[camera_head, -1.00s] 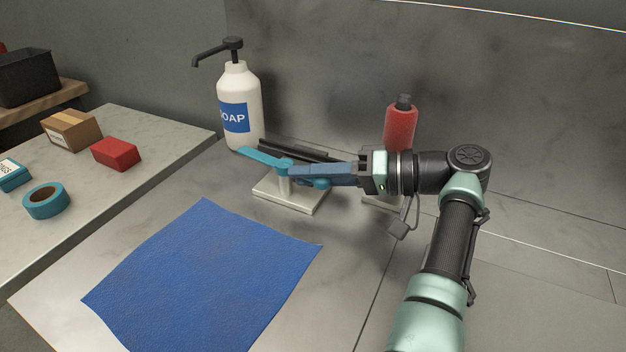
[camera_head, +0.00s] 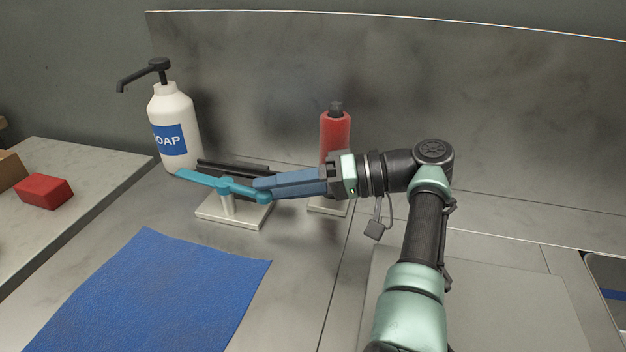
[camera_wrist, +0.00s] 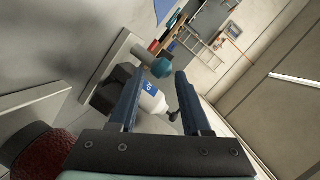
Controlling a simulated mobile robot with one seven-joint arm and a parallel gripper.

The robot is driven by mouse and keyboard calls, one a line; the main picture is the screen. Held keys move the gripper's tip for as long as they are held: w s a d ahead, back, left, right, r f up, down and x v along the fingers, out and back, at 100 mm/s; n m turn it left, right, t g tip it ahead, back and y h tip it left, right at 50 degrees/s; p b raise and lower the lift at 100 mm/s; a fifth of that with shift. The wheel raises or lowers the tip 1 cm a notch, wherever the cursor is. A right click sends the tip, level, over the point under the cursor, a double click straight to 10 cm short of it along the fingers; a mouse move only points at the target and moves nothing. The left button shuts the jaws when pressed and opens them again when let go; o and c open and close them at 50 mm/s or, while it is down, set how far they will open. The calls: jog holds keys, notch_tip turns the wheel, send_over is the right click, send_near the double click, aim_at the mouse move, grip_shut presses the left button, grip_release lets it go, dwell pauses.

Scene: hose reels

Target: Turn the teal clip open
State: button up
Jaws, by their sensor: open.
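The teal clip (camera_head: 205,180) is a long lever on a short white post (camera_head: 228,203) on a pale base plate (camera_head: 232,217). Its flat end points left and its rounded end (camera_head: 263,195) points right. My gripper (camera_head: 258,188) reaches in from the right, its blue fingers level beside that rounded end and overlapping it in the head view. In the wrist view, a rounded teal end (camera_wrist: 162,68) shows between the two fingertips, with space on both sides. The fingers are apart and hold nothing. Whether a finger touches the clip cannot be told.
A soap bottle (camera_head: 175,120) stands behind left of the clip, near black bars (camera_head: 235,168). A red bottle (camera_head: 335,135) stands behind my gripper. A blue cloth (camera_head: 150,295) lies in front. A red box (camera_head: 43,191) sits on the left counter.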

jog(key=v, duration=0.5)
jog(key=shift+d+b, duration=0.1)
jog(key=shift+b, duration=0.3)
jog(key=shift+b+v, duration=0.8)
jog(key=shift+v, duration=0.05)
jog(key=shift+d+r, duration=0.1)
jog(key=shift+d, duration=0.25)
jog(key=shift+c, duration=0.2)
